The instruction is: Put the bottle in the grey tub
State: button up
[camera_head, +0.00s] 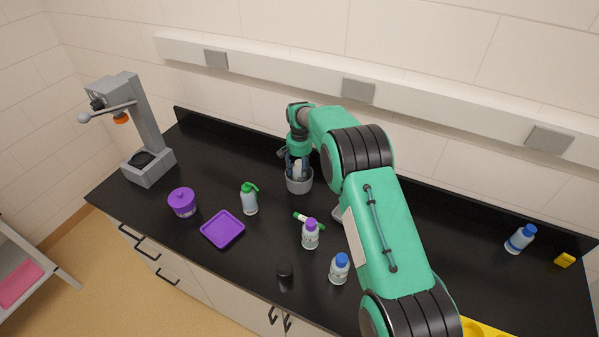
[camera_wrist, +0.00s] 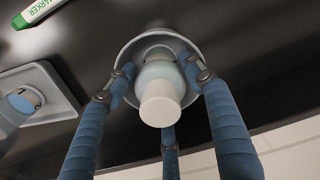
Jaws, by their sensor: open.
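The grey tub (camera_head: 299,186) stands on the black counter below my gripper (camera_head: 297,170). In the wrist view its round rim (camera_wrist: 128,46) shows behind the fingers. A pale bluish bottle with a white cap (camera_wrist: 160,103) is inside the tub's outline, cap toward the wrist camera; its pale top (camera_head: 298,168) shows between the fingers in the head view. The blue fingers of my gripper (camera_wrist: 166,88) are open around the bottle, with gaps visible at its sides. The bottle's base is hidden, so I cannot see it resting on the tub's floor.
Left stand a spray bottle (camera_head: 250,200), purple tray (camera_head: 222,230), purple pot (camera_head: 182,203) and grey stand (camera_head: 150,130). A marker (camera_head: 308,220), purple-capped bottle (camera_head: 310,236), blue-capped bottle (camera_head: 340,269) and black lid (camera_head: 285,271) are in front. A grey square dish (camera_wrist: 52,85) is beside the tub.

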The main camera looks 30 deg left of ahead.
notch_tip(320, 180, up, 12)
dwell(0.6)
dwell(0.5)
